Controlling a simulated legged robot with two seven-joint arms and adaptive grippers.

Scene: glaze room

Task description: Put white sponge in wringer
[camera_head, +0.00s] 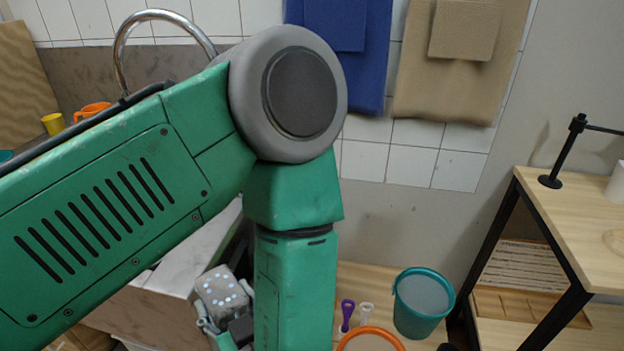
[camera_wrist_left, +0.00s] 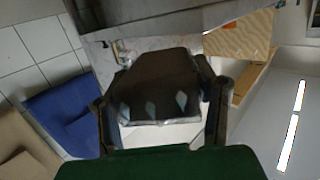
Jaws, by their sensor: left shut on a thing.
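My left gripper (camera_head: 226,325) is low in the head view, left of my green forearm and partly hidden by it. It is shut on a blocky thing that I take for the white sponge (camera_head: 222,290); it looks grey with pale spots. In the left wrist view the sponge (camera_wrist_left: 155,85) looks dark with pale patches and sits between the two dark fingers of the gripper (camera_wrist_left: 160,100). A teal bucket (camera_head: 420,318) with a grey inside stands on the wooden floor, right of the arm. I cannot make out a wringer for sure. My right gripper is out of view.
An orange ring-shaped rim (camera_head: 371,333) and purple (camera_head: 346,313) and white (camera_head: 366,313) small tools lie near the bucket. A wooden table (camera_head: 575,212) with black legs stands at right. Blue (camera_head: 345,55) and beige (camera_head: 455,70) towels hang on the wall. A chrome tap (camera_head: 165,15) is behind my arm.

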